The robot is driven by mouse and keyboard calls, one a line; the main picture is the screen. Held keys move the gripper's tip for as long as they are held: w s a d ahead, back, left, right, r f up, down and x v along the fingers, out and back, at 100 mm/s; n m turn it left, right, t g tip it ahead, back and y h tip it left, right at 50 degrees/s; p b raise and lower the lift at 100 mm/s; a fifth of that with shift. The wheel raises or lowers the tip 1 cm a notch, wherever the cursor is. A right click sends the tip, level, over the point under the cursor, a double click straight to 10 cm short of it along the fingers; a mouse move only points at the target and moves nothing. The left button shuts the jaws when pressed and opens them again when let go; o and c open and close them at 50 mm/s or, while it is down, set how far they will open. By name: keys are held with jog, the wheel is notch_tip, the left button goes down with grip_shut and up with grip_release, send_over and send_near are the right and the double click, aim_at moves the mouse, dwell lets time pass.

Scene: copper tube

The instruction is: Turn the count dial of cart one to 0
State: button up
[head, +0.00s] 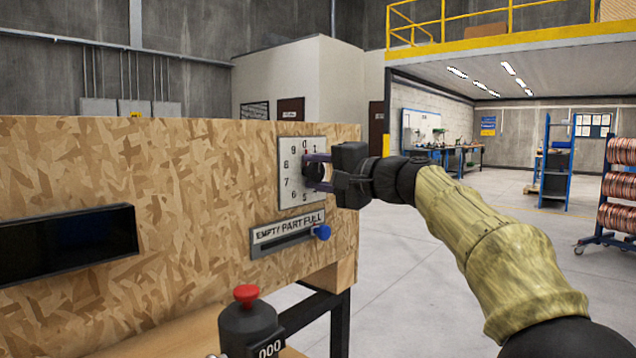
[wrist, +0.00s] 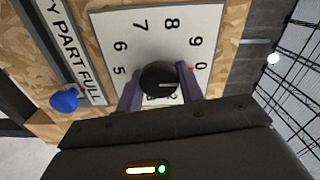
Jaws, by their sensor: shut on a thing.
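The count dial's black knob (head: 312,172) sits on a white number plate (head: 289,192) on the chipboard panel. The plate's 0 is at the top, with a small red mark by it. My gripper (head: 319,172) is shut on the knob, its purple fingers on two opposite sides. In the wrist view the knob (wrist: 158,76) shows between the fingers (wrist: 160,88). A pale line on the knob points right, toward the 0 side of the plate (wrist: 178,48). Its exact alignment with the 0 is hard to tell. Some digits are hidden behind my gripper.
Below the dial is an EMPTY/PART FULL slider with a blue knob (head: 322,232). A black counter with a red button (head: 246,294) stands in front. A dark slot (head: 65,243) is at left.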

jog(key=shift+f, duration=0.15)
dwell(0.3)
jog(key=o, duration=1)
jog(key=v, duration=1.7)
jog(key=shift+s+d, duration=0.15)
